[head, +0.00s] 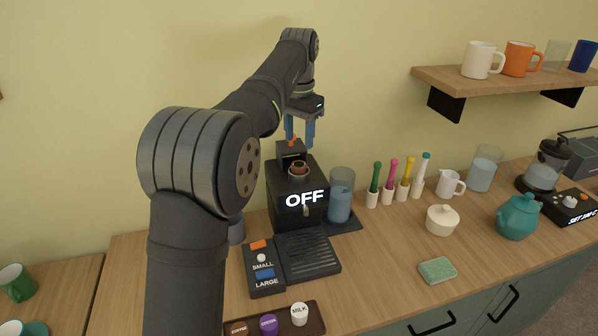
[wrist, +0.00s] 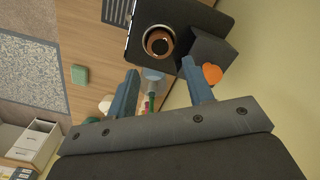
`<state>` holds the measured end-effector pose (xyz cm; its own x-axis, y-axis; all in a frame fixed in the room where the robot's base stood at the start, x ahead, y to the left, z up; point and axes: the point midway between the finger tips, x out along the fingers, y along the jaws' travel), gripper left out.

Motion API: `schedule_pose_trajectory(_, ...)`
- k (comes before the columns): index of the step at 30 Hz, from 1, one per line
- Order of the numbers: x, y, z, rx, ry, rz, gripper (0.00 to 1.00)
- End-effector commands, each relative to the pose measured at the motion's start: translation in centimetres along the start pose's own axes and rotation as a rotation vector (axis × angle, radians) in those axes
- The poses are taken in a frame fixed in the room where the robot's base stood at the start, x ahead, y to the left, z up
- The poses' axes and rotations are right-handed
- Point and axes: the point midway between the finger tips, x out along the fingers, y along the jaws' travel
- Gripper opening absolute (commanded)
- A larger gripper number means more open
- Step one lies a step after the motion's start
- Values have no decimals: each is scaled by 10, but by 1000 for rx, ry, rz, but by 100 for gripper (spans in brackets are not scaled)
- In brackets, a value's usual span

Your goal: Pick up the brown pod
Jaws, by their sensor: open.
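A brown-topped pod (head: 238,328) lies in a dark tray at the bottom edge of the head view, partly cut off by the frame. A second brown, round thing (head: 299,168) sits in the top opening of the black coffee machine (head: 298,205), whose front reads OFF. It also shows in the wrist view (wrist: 158,43), inside a pale ring; I cannot tell whether it is a pod. My gripper (head: 300,130) is open and empty, pointing down above the machine's raised lid. Its blue fingers (wrist: 160,78) are apart in the wrist view.
The tray (head: 318,330) also holds a purple pod (head: 268,323) and a white MILK pod (head: 299,314). A SMALL/LARGE button panel (head: 264,270) stands left of the drip grille (head: 308,255). A blue-tinted glass container (head: 341,195) stands right of the machine. Mugs stand on the shelf (head: 440,76).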

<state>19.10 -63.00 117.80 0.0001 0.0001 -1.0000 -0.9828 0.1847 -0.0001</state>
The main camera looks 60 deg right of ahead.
Motion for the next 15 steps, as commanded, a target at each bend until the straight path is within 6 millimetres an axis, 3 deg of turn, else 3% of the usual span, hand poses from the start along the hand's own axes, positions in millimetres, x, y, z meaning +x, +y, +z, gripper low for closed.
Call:
schedule_pose_trajectory(8,24,0,0,0,-1,1,47)
schedule_pose_trajectory(15,61,0,0,-1,-2,1,47)
